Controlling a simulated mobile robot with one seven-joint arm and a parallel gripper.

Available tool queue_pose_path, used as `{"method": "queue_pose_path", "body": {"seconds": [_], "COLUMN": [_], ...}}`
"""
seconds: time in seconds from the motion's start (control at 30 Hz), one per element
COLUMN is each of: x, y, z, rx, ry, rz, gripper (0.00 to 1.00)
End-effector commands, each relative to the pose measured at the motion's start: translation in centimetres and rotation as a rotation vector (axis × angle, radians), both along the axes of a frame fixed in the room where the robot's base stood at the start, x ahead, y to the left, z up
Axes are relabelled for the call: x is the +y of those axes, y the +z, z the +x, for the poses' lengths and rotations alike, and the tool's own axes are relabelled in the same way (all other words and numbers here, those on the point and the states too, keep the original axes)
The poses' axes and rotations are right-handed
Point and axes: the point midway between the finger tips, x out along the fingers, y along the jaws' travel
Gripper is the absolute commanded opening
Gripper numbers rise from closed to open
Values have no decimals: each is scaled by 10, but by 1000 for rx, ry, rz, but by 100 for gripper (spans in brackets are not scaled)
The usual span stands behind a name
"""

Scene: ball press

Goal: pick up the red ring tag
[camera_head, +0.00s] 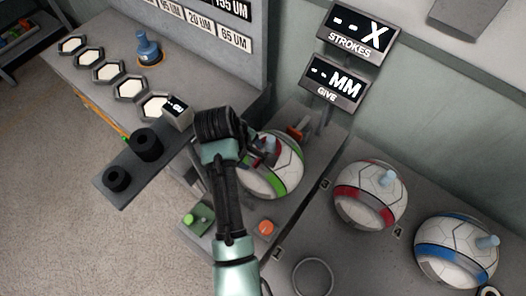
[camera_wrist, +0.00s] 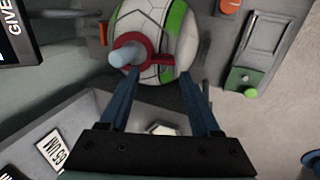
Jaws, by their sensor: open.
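The red ring tag (camera_wrist: 148,66) sits around a light blue peg (camera_wrist: 126,55) on a white ball with green bands (camera_wrist: 178,35). In the head view the same ball (camera_head: 287,172) sits in the press, and a bit of red on its top, partly hidden by my wrist, looks like the tag (camera_head: 273,146). My gripper (camera_wrist: 159,77) is open and empty. Its two dark blue fingers reach toward the ball in the wrist view, with the tag between and just beyond their tips. I cannot tell whether a finger touches the tag.
A ball with red bands (camera_head: 367,195) and a ball with blue bands (camera_head: 455,251) sit to the right, each with a pale peg. A green button (camera_head: 190,219) and an orange button (camera_head: 266,228) are in front. A row of hexagonal trays (camera_head: 106,72) is at left.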

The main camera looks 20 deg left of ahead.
Motion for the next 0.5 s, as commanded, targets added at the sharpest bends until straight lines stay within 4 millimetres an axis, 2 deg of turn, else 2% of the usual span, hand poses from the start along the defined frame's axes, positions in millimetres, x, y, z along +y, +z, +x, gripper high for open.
{"method": "queue_pose_path", "body": {"seconds": [0.27,0.5], "x": [-3,-9], "y": [-17,-48], "z": [5,12], "rx": [1,0], "ry": [-1,-1], "rz": [1,0], "gripper": [64,64]}}
